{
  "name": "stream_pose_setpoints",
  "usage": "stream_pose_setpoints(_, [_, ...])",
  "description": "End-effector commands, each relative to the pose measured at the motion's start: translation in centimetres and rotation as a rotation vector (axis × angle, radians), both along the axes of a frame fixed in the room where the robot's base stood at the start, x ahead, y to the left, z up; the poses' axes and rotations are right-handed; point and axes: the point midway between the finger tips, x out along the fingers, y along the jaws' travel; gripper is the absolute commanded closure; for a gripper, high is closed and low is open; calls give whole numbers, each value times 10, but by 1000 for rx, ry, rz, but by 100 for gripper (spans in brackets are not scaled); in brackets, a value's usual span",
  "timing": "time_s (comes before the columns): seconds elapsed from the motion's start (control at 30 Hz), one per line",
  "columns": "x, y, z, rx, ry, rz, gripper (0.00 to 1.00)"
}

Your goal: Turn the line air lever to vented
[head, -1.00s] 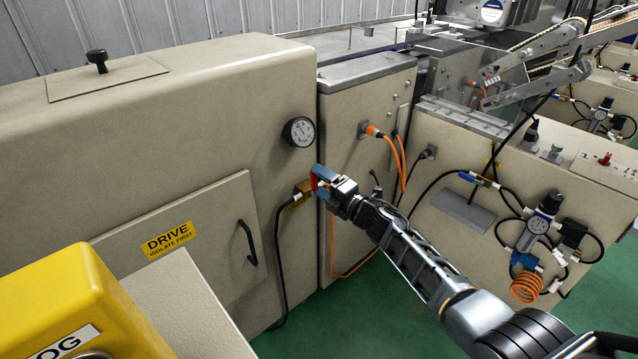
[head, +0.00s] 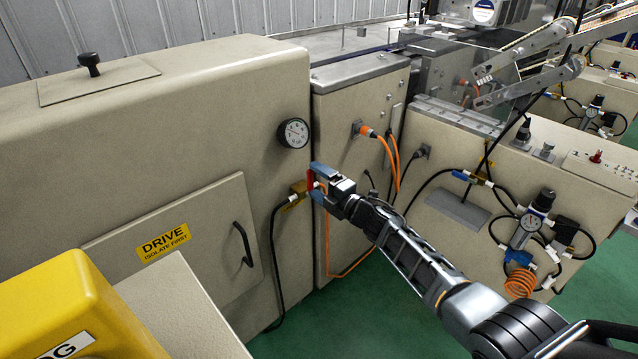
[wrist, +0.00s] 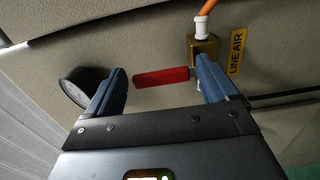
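The red line air lever (wrist: 160,77) lies across the gap between my fingers in the wrist view, and a bit of it shows in the head view (head: 310,181). It joins a brass valve (wrist: 203,47) on the beige cabinet wall. A yellow LINE AIR label (wrist: 237,52) is beside the valve. My gripper (wrist: 161,68) is open, one blue finger near the lever's free end and the other close to the valve. In the head view my gripper (head: 317,182) is at the cabinet's right edge, partly covering lever and valve. Finger contact with the lever cannot be told.
A round gauge (head: 294,133) is on the wall above the valve, close to a finger in the wrist view (wrist: 80,86). A black hose (head: 272,255) hangs below the valve. Orange cables (head: 388,160) run on the cabinet to the right. A yellow box (head: 85,310) is in the foreground.

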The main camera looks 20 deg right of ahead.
Motion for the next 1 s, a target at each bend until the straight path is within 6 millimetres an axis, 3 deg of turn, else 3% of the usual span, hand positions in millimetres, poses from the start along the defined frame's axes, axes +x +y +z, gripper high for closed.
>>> stream_pose_setpoints(0.1, [0, 0, 0, -1, 0, 1, 2])
stream_pose_setpoints(0.43, [-6, -2, 1, -2, 0, 0, 2])
stream_pose_setpoints(0.8, [-57, -19, 2, -1, 0, -3, 2])
stream_pose_setpoints(1.0, [-73, -24, 1, -2, -1, 0, 2])
